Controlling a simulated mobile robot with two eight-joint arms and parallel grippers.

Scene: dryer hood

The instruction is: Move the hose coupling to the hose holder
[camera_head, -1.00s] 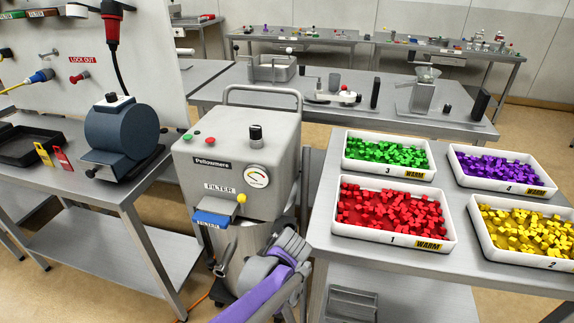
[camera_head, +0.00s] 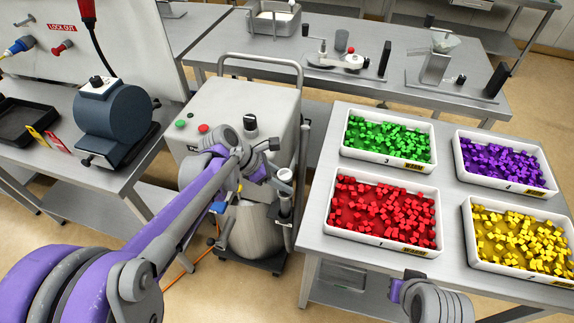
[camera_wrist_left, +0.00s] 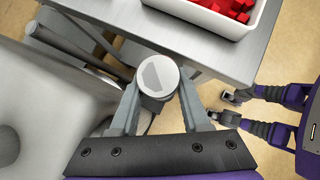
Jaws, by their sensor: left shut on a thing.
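My left gripper (camera_head: 277,162) reaches in over the front of the grey filter machine and is shut on the hose coupling. In the left wrist view the coupling (camera_wrist_left: 158,76) is a round, light grey end with a darker body, held between the two grey fingers (camera_wrist_left: 158,97). In the head view its pale top (camera_head: 285,174) shows at the machine's right front edge. Below it is a pale and dark upright fitting (camera_head: 284,205); I cannot tell whether this is the hose holder. My right arm's end (camera_head: 405,288) is at the lower right, its jaws not clear.
The filter machine (camera_head: 215,110) with its handle (camera_head: 262,58) stands between two tables. The right table (camera_head: 320,200) holds trays of red (camera_head: 385,212), green, purple and yellow pieces. A blue drum device (camera_head: 118,112) stands on the left table.

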